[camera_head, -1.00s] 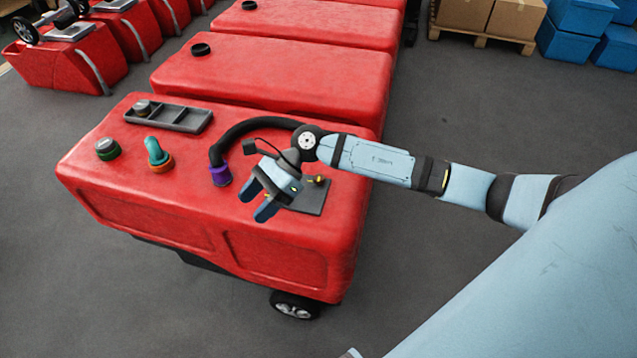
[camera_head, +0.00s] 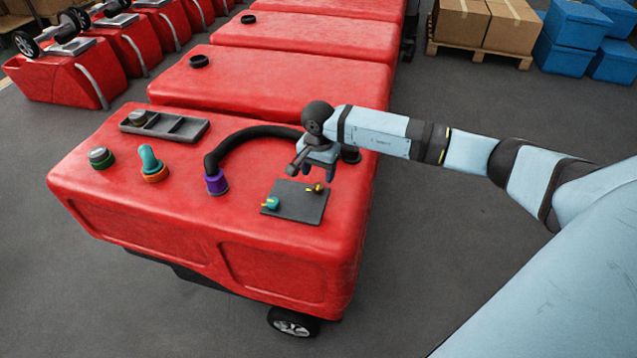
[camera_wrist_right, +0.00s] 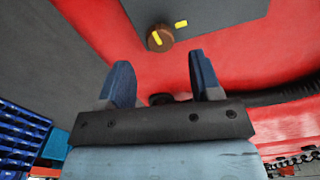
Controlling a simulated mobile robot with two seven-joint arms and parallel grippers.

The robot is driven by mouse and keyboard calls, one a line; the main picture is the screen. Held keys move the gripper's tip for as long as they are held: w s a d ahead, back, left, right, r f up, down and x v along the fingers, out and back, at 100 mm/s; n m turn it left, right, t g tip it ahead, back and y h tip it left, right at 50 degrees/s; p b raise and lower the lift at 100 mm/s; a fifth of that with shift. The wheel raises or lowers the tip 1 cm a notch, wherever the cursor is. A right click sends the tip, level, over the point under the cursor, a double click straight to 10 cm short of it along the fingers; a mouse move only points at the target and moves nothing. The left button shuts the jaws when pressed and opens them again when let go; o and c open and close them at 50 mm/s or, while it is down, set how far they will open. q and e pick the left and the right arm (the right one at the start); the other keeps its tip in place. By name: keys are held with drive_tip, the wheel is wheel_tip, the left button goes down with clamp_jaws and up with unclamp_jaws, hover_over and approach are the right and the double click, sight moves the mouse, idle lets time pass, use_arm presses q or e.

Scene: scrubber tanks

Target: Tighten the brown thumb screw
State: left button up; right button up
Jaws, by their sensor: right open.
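The brown thumb screw (camera_head: 317,188) stands near the right edge of a dark grey plate (camera_head: 293,212) on top of the nearest red tank (camera_head: 120,215). It has a yellow mark, and another yellow mark is beside it on the plate. In the right wrist view the brown thumb screw (camera_wrist_right: 159,38) lies ahead of the fingertips, roughly midway between them. My right gripper (camera_head: 318,174) is open and empty, just behind the screw and apart from it. It also shows in the wrist view (camera_wrist_right: 160,72). My left gripper is not in view.
A teal thumb screw (camera_head: 271,203) stands on the plate's left edge. A black hose (camera_head: 250,134) with a purple collar (camera_head: 217,183) arches left of my gripper. Green (camera_head: 101,158) and teal-orange (camera_head: 151,163) caps and a grey tray (camera_head: 165,125) are further left.

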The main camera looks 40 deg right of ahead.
sight(319, 186)
drive_tip(key=shift+f, duration=2.35)
drive_tip(key=c, duration=0.9)
